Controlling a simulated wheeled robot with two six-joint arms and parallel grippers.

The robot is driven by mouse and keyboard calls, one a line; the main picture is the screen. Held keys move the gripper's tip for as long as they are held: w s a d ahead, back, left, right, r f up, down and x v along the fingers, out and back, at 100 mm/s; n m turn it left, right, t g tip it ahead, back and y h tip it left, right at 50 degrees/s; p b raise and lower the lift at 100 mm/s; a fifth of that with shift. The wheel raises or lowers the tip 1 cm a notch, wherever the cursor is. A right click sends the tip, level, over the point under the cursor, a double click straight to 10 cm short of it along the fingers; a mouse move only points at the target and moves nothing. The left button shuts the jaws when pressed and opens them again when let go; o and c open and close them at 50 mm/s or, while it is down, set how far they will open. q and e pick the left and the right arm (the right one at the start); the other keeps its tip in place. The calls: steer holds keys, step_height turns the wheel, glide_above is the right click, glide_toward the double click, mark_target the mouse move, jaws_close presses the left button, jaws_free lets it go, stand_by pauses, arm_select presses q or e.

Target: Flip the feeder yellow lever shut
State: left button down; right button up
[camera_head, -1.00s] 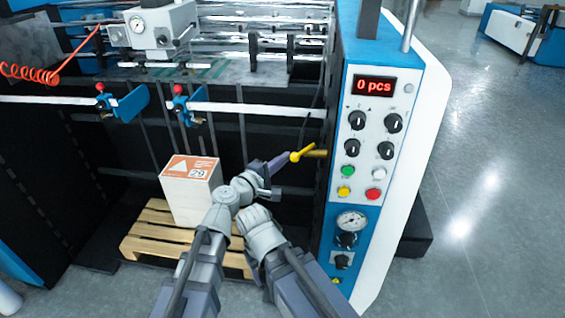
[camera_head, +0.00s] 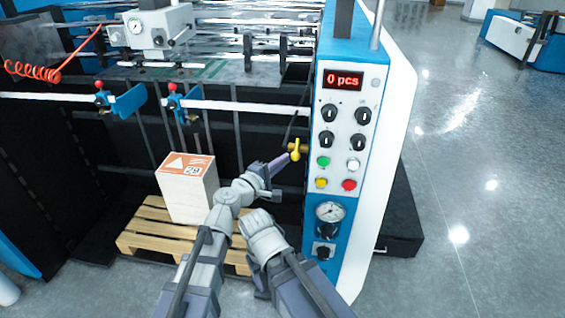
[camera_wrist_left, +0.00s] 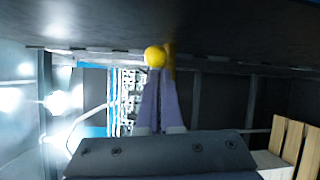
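The yellow lever (camera_head: 296,150) sits on a brass-coloured stub at the left side of the blue-and-white feeder panel. It points roughly up and down. My left gripper (camera_head: 280,165) reaches up from the lower left, and its tips are close to the lever's lower left side. In the left wrist view the fingers (camera_wrist_left: 161,85) lie together and look shut, with the yellow ball end (camera_wrist_left: 155,56) just at their tips. I cannot tell whether they touch it.
The control panel (camera_head: 341,135) with a "0 pcs" display, knobs and buttons stands right of the lever. A labelled white box (camera_head: 188,192) is on a wooden pallet (camera_head: 150,232) at left. Red-topped clamps (camera_head: 172,88) sit on a white rail above. Grey floor is open at right.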

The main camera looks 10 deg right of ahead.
arm_select(q)
steer(key=shift+s+d+m+g+h, duration=0.3)
steer(key=shift+s+d, duration=0.3)
steer(key=shift+d, duration=0.25)
steer(key=shift+r, duration=0.15)
steer(key=shift+w+r+p, duration=0.2)
steer(key=shift+r+p, duration=0.15)
steer(key=shift+p, duration=0.2)
step_height(320, 180, up, 9)
steer(key=a+p, duration=0.1)
steer(key=p, duration=0.7)
steer(key=shift+w+a+p, duration=0.2)
steer(key=shift+w+p, duration=0.15)
steer(key=shift+p, duration=0.05)
